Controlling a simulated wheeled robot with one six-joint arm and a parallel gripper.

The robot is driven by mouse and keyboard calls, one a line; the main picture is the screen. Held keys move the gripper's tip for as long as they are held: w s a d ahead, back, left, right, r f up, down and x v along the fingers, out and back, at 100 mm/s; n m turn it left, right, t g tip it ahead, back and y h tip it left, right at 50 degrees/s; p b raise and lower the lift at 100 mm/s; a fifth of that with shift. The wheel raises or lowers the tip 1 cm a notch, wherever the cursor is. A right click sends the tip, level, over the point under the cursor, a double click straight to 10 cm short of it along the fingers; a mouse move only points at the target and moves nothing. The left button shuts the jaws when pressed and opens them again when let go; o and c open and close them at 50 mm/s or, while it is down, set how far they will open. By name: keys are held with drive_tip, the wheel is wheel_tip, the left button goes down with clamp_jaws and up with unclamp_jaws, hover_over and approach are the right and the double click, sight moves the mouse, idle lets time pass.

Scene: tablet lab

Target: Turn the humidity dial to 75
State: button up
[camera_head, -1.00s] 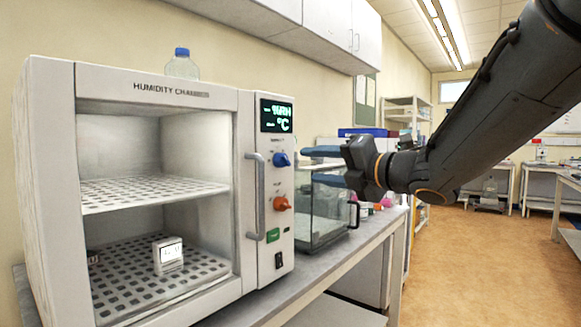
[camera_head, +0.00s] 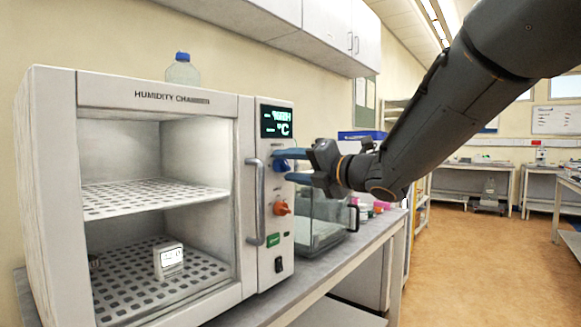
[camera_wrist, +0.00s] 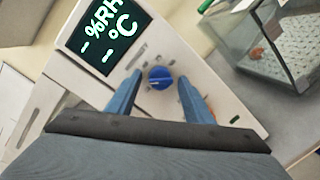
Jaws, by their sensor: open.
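The humidity chamber (camera_head: 158,88) is a white cabinet on the bench, with a front panel at its right side. A blue dial (camera_wrist: 160,77) and, below it, an orange dial (camera_head: 282,208) sit on that panel; their small labels are unreadable. The dark display (camera_head: 277,121) shows %RH and °C in green, also in the wrist view (camera_wrist: 104,38), with dashes and no readable number. My gripper (camera_head: 283,166) is open at the blue dial. In the wrist view its blue fingers stand on either side of the dial with visible gaps. In the head view they partly cover it.
The chamber's vertical handle (camera_head: 256,202) stands left of the dials. A glass box (camera_head: 322,220) is close on the right of the chamber, beneath my gripper. A bottle (camera_head: 182,69) stands on top. The floor at the right is clear.

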drive_tip(key=c, duration=1)
drive_tip(key=m+p, duration=0.2)
drive_tip(key=shift+r+m+p, duration=0.25)
drive_tip(key=shift+m+p, duration=0.15)
drive_tip(key=m+p, duration=0.5)
drive_tip(key=shift+r+g, duration=0.15)
drive_tip(key=shift+g, duration=0.25)
drive_tip(key=m+p, duration=0.4)
drive_tip(key=p, duration=0.1)
drive_tip(key=m+g+p, duration=0.1)
drive_tip(key=m+p, duration=0.3)
drive_tip(key=p, duration=0.1)
drive_tip(key=shift+w+d+m, duration=0.1)
drive_tip(key=shift+w+m, duration=0.05)
drive_tip(key=shift+m, duration=0.15)
